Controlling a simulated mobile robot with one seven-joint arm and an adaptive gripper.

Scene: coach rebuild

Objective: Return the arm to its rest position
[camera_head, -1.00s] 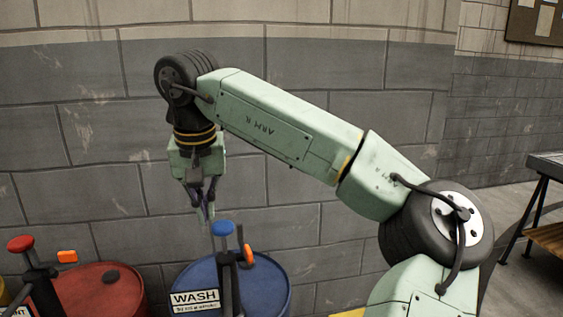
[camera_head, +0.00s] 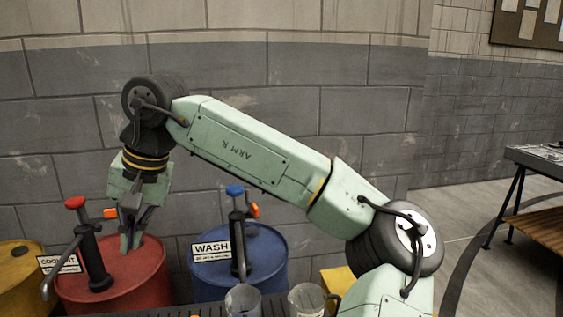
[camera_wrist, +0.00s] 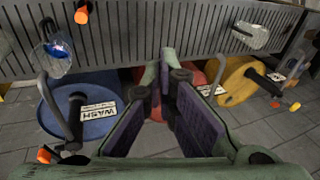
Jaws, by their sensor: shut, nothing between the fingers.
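My gripper (camera_head: 131,240) hangs at the end of my green arm on the left of the head view, fingers pointing down. It appears in front of the red drum (camera_head: 150,268); I cannot tell the gap between them. The gripper is shut and empty. In the wrist view, the gripper (camera_wrist: 165,62) has its dark finger pads converging toward the far end, with nothing between them. The red drum is mostly hidden behind the fingers there.
A blue drum labelled WASH (camera_head: 262,250) with a hand pump stands right of the red drum. A yellow drum (camera_head: 18,270) is at far left. Clear cups (camera_head: 243,300) stand by a dark slatted surface (camera_head: 275,303) in front. A brick wall is behind; a table (camera_head: 540,160) is right.

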